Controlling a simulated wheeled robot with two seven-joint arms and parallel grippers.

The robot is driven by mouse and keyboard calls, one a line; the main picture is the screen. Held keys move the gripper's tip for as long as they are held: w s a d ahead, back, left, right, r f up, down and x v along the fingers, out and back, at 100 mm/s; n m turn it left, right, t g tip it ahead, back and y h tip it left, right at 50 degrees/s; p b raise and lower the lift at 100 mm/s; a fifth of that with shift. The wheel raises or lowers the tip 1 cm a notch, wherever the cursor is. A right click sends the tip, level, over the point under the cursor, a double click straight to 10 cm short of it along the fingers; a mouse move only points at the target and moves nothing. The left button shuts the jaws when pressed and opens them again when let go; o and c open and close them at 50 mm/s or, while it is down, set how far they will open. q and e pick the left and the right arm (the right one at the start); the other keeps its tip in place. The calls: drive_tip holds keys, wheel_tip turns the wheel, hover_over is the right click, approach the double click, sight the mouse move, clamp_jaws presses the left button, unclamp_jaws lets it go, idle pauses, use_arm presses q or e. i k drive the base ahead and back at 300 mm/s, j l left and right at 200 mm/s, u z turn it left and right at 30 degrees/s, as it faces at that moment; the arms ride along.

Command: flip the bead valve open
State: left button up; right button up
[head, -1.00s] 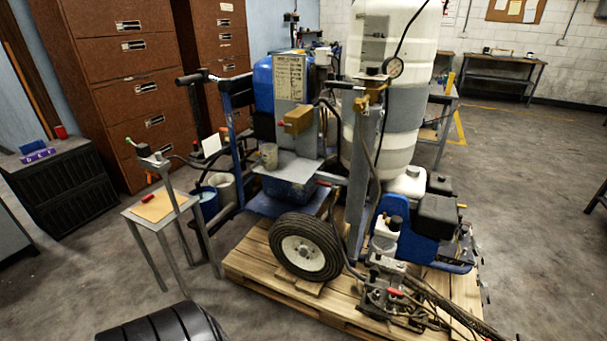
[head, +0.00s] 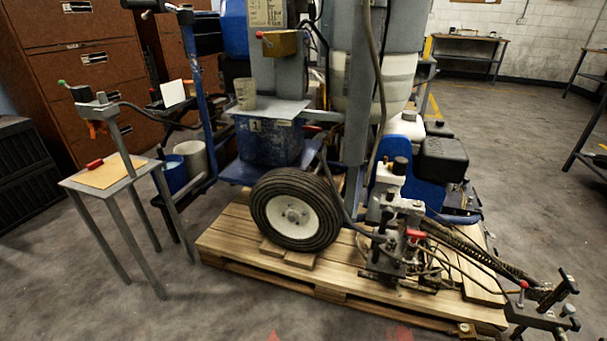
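The line striper stands on a wooden pallet (head: 330,277) in the head view. I cannot tell for certain which part is the bead valve. A brass-coloured box (head: 282,43) with a small red knob (head: 260,35) is mounted on the grey upright panel. A red handle (head: 415,235) sits on the metal pump fittings (head: 395,245) at the front of the pallet. Another small red knob (head: 523,284) is on the hose-end assembly (head: 545,312) at the lower right. Neither of my grippers shows in the head view.
A small stand (head: 112,182) with a red item (head: 95,164) is at the left. A black tyre (head: 296,210) is at the machine's front. Brown cabinets (head: 70,75) stand behind. Hoses (head: 465,255) run right across the pallet. The floor at right (head: 530,190) is open.

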sight(317, 130)
drive_tip(key=i+j+z, duration=0.2)
drive_tip(key=j+z, duration=0.15)
drive_tip(key=j, duration=0.25)
drive_tip(key=i+j+z, duration=0.15)
drive_tip(key=j+z, duration=0.15)
drive_tip(key=j, duration=0.35)
drive_tip(key=j+z, duration=0.35)
drive_tip(key=j, duration=0.35)
